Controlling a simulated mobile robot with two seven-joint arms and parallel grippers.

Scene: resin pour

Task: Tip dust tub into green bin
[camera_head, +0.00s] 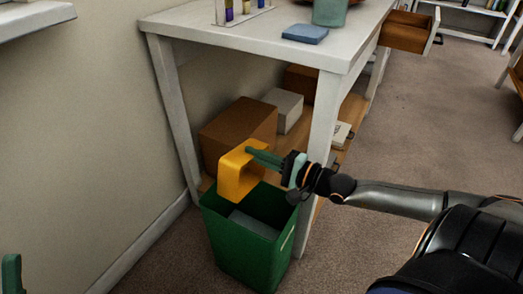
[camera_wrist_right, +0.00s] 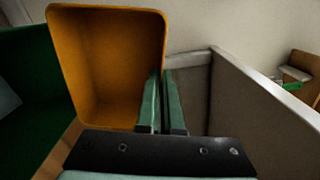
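The orange-yellow dust tub (camera_head: 232,175) is tipped over on its side above the green bin (camera_head: 240,250). My right gripper (camera_head: 262,156) is shut on the tub's wall near its rim. In the right wrist view the tub (camera_wrist_right: 105,65) shows its open inside, with no dust that I can make out. The right gripper's green fingers (camera_wrist_right: 163,105) are close together at the tub's edge. The bin stands upright on the floor, with something grey inside it. Part of my left gripper (camera_head: 12,272) shows at the lower left edge, too little to tell its state.
A brown box (camera_head: 240,130) and a grey box (camera_head: 284,108) sit on the lower shelf.

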